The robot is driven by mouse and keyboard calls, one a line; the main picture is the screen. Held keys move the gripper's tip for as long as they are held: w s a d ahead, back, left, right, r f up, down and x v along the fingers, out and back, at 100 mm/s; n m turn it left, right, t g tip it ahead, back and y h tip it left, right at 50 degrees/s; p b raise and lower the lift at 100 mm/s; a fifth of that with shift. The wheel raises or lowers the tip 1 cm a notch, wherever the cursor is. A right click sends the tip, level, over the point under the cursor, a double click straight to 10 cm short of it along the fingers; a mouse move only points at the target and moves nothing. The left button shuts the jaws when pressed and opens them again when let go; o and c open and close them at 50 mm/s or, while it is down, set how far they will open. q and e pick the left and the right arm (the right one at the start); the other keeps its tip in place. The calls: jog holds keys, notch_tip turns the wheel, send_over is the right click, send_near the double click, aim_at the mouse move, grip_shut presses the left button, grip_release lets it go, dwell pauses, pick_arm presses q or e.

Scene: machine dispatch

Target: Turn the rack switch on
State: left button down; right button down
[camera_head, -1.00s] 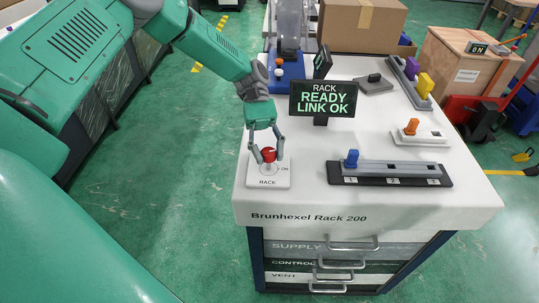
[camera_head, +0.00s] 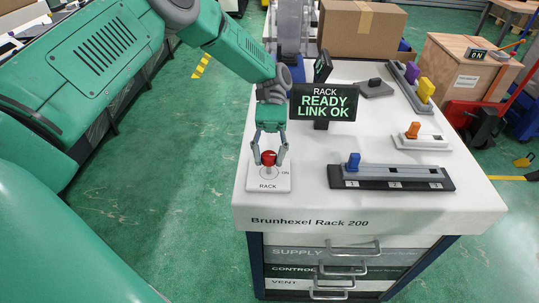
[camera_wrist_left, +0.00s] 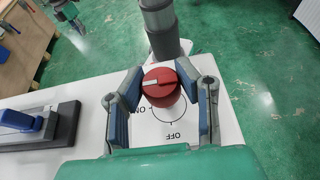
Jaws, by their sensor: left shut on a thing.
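The rack switch is a red round knob (camera_head: 268,158) on a white plate (camera_head: 268,186) marked RACK and ON, at the near left corner of the bench top. My left gripper (camera_head: 270,161) comes down from above and is shut on the knob, one finger on each side. In the left wrist view the red knob (camera_wrist_left: 161,84) sits between the two fingers, and its white mark points left, toward the ON side. OFF shows upside down below it. A gripper that appears to be my right one (camera_wrist_left: 68,14) shows small at the top left there, its jaws unclear.
A black display (camera_head: 323,103) behind the switch reads RACK READY LINK OK. A slider with a blue handle (camera_head: 353,162) lies to the right, and an orange-handled switch (camera_head: 413,130) beyond it. A cardboard box (camera_head: 360,28) stands at the back. Drawers are below.

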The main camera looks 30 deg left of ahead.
aim_at(269, 153)
pick_arm(q)
jog(key=c, duration=1.1)
grip_release()
jog(key=shift+w, duration=0.15)
jog(key=shift+c, duration=0.2)
notch_tip(269, 153, up, 10)
jog(key=shift+w+a+f, duration=0.1)
